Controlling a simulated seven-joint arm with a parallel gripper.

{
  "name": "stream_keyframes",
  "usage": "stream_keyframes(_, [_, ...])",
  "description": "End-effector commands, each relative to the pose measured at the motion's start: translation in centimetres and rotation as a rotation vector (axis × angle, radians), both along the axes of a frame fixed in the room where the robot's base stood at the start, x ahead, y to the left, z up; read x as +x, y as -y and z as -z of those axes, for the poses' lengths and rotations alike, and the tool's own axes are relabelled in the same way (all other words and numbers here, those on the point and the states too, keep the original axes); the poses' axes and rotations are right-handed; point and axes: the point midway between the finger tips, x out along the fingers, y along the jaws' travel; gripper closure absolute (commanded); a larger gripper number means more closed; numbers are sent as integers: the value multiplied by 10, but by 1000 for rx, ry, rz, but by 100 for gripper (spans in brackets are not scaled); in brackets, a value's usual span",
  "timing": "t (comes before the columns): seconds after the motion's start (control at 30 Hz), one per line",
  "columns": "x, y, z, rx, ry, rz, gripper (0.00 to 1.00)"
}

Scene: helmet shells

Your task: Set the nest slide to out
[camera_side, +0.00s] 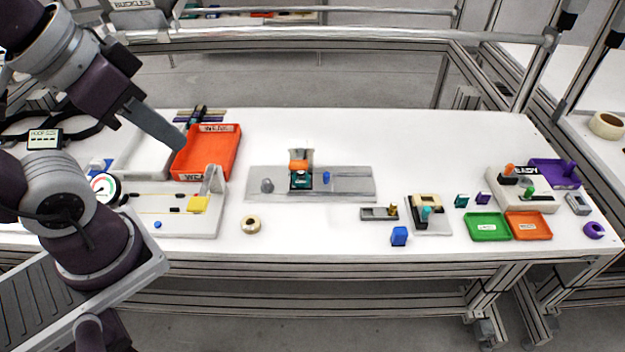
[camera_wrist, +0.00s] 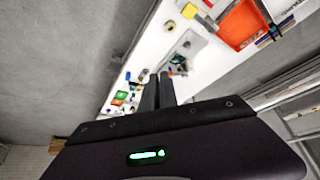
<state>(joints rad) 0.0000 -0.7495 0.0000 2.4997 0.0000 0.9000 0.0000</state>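A grey fixture plate (camera_side: 352,186) lies mid-table in the side view. On it is a carriage with a teal block (camera_side: 300,181) under an orange part (camera_side: 298,165). A blue knob (camera_side: 326,177) stands right of it and a grey round knob (camera_side: 267,186) left. I take this carriage for the nest slide; no readable label confirms it, nor its setting. The plate (camera_wrist: 187,44) also shows in the wrist view. My gripper (camera_side: 181,147) hangs at the upper left, apart from the fixture. Its fingers (camera_wrist: 160,76) look together and empty in the wrist view.
An orange tray (camera_side: 208,152) lies below my gripper. A white board with a gauge and yellow block (camera_side: 198,204) is left of the fixture. A tape roll (camera_side: 251,224), a small grey slide (camera_side: 380,213), a blue block (camera_side: 399,236) and a green tray (camera_side: 487,226) are nearer or right.

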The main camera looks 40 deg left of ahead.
Motion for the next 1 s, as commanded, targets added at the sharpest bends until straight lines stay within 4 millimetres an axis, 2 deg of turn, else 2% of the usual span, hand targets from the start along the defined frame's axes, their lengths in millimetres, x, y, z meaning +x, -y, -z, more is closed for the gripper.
stream_keyframes(0.03, [3, 0, -1, 0, -4, 1, 84])
stream_keyframes(0.07, [7, 0, -3, 2, -11, 2, 78])
stream_keyframes(0.13, [27, -1, -9, 6, -44, 9, 65])
stream_keyframes(0.17, [40, -1, -11, 9, -63, 13, 63])
stream_keyframes(0.27, [99, -3, -12, 21, -140, 34, 63])
stream_keyframes(0.33, [146, -5, -1, 27, -196, 52, 63])
stream_keyframes(0.37, [165, -6, 8, 29, -221, 59, 63])
stream_keyframes(0.4, [192, -8, 23, 32, -255, 71, 63])
stream_keyframes(0.47, [230, -10, 52, 36, -306, 86, 63])
stream_keyframes(0.5, [252, -12, 75, 38, -338, 98, 63])
stream_keyframes(0.6, [295, -16, 137, 40, -409, 123, 63])
stream_keyframes(0.7, [317, -19, 189, 39, -458, 140, 63])
stream_keyframes(0.73, [321, -20, 201, 39, -468, 145, 63])
stream_keyframes(0.8, [326, -20, 219, 39, -484, 151, 63])
stream_keyframes(1.0, [327, -21, 252, 38, -494, 154, 63])
